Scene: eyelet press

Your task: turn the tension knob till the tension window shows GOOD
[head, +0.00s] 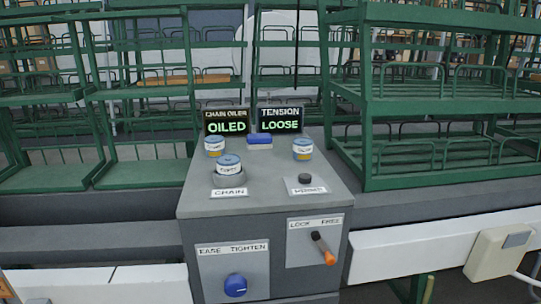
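The tension window (279,120) on top of the grey cabinet (265,195) reads LOOSE in green letters. The blue tension knob (235,286) is on the lower left of the cabinet's front, on a pale plate (213,268) marked EASE and TIGHTEN. A lever with an orange tip (328,257) is on the right front plate, under a label that seems to read LOCK FREE. It slants down to the right, its tip below FREE. Neither of my grippers is in view.
The chain oiler window (227,122) reads OILED. Blue-lidded jars stand on the cabinet top, one of them (228,165) in the CHAIN holder. A dark round knob (305,178) and a blue block (259,140) are there too. Green racks (440,105) stand behind.

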